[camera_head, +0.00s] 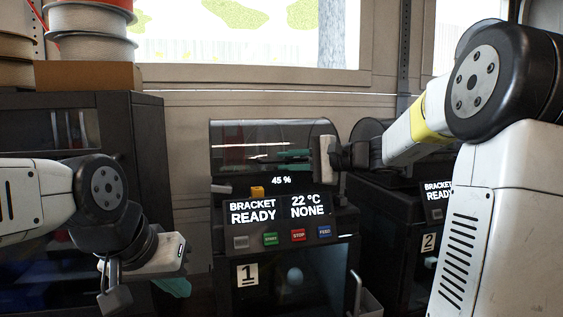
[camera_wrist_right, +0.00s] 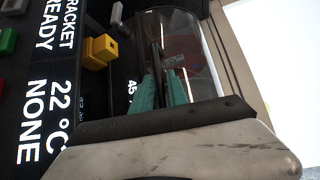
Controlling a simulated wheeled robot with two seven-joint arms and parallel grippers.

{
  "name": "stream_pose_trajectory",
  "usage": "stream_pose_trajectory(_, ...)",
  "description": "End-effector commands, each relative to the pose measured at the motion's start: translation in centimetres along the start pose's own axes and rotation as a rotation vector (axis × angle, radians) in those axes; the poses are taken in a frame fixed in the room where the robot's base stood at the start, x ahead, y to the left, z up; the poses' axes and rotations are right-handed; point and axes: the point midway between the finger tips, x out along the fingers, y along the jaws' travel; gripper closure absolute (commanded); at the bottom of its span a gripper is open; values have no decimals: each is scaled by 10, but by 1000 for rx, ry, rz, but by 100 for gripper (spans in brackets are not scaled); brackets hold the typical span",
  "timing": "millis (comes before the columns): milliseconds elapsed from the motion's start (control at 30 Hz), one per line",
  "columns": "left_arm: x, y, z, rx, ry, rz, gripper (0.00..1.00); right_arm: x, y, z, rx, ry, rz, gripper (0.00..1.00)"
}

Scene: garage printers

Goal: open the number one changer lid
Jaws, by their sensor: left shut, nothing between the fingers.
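The number one changer (camera_head: 281,180) stands in the middle of the head view, above the printer's "1" label (camera_head: 247,275). Its clear smoked lid (camera_head: 240,134) looks closed, and it also shows in the right wrist view (camera_wrist_right: 200,60). A yellow block (camera_head: 257,191) sits at the changer's front, and it also shows in the right wrist view (camera_wrist_right: 100,50). My right gripper (camera_head: 285,155) is in front of the lid, its teal fingers (camera_wrist_right: 163,92) a little apart; I cannot tell if they touch it. My left gripper (camera_head: 178,288) is low at left, shut and empty.
The front panel has a screen (camera_head: 280,208) and several coloured buttons (camera_head: 270,239). A second printer labelled "2" (camera_head: 429,242) stands at right, partly behind my right arm. A dark cabinet (camera_head: 150,150) with white spools (camera_head: 95,50) above it is at left.

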Motion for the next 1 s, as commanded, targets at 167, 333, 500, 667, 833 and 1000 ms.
stream_pose_trajectory(167, 0, 0, 0, 0, 0, 0, 100, 6, 0, 0, 1, 1, 1, 81)
stream_pose_trajectory(333, 0, 0, 0, 0, 0, 0, 100, 6, 0, 0, 0, 1, 1, 81)
stream_pose_trajectory(500, 0, 0, 0, 0, 0, 0, 100, 6, 0, 0, 0, 1, 1, 100)
stream_pose_trajectory(667, 0, 0, 0, 0, 0, 0, 100, 6, 0, 0, 0, 1, 1, 100)
stream_pose_trajectory(833, 0, 0, 0, 0, 0, 0, 100, 6, 0, 0, 1, 1, 1, 100)
stream_pose_trajectory(1000, 0, 0, 0, 0, 0, 0, 100, 6, 0, 0, 1, 1, 1, 100)
